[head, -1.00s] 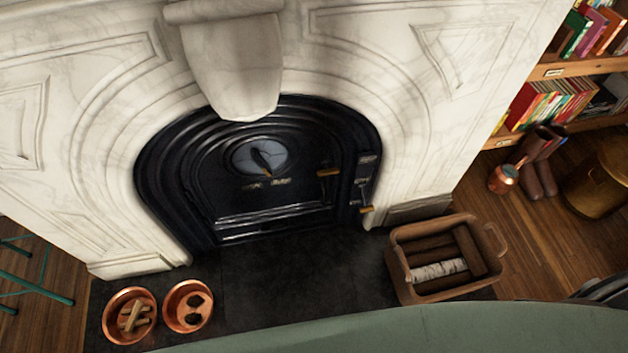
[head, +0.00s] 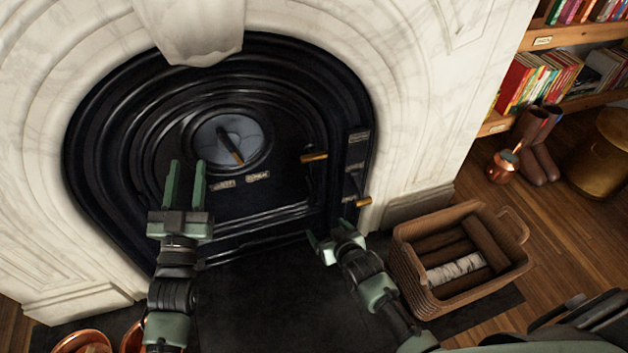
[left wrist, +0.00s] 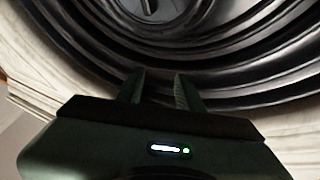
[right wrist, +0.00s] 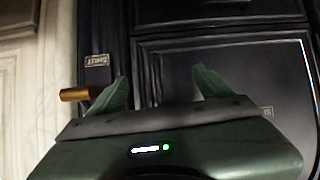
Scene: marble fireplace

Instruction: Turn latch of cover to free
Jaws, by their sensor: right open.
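The round grey cover (head: 229,139) sits in the middle of the black fireplace front. Its latch (head: 230,145), a dark bar with a brass-coloured end, lies across it, slanting down to the right towards two small labels (head: 240,180). My left gripper (head: 186,168) is open and empty, just below and left of the cover, fingers pointing up; the left wrist view shows the gap between its fingers (left wrist: 160,88). My right gripper (head: 329,234) is open and empty, low in front of the fireplace's right side. Neither gripper visibly touches the cover or latch.
Brass handles stick out at the fireplace's right (head: 314,157) and lower right (head: 357,203); one is left of my right fingers in the right wrist view (right wrist: 75,94). A log basket (head: 415,270) stands right of the hearth. Copper bowls (head: 82,343) sit lower left.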

